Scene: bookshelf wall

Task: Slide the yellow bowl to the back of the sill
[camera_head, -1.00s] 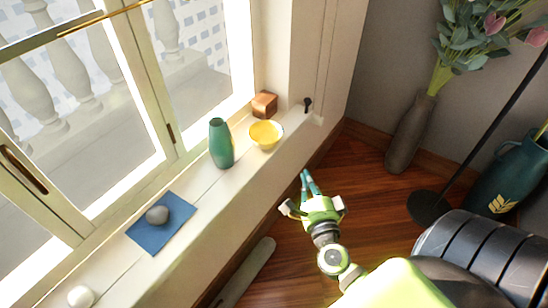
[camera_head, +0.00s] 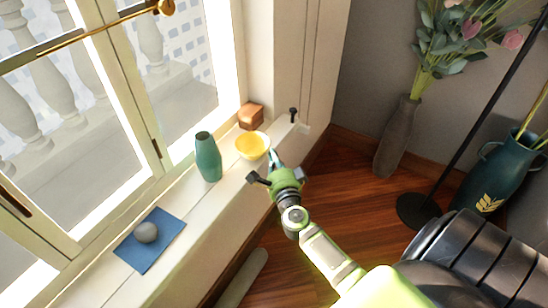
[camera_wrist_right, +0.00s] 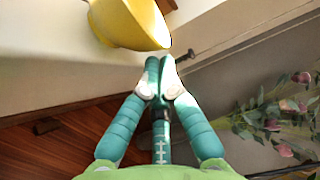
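The yellow bowl (camera_head: 252,146) stands upright on the white window sill (camera_head: 196,205), near its right end. It also shows in the right wrist view (camera_wrist_right: 135,22), just beyond and left of the fingertips. My right gripper (camera_head: 274,156) is beside the bowl, on the room side of the sill. In the right wrist view its two teal fingers (camera_wrist_right: 161,66) come together at the tips with nothing between them. A small gap seems to remain between the fingers and the bowl. My left gripper is not in view.
A green vase (camera_head: 208,158) stands left of the bowl, and a wooden cube (camera_head: 250,116) sits behind it. A grey stone (camera_head: 146,232) lies on a blue cloth (camera_head: 150,247) farther left. A black-knobbed pin (camera_head: 293,112) stands at the sill's right end.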

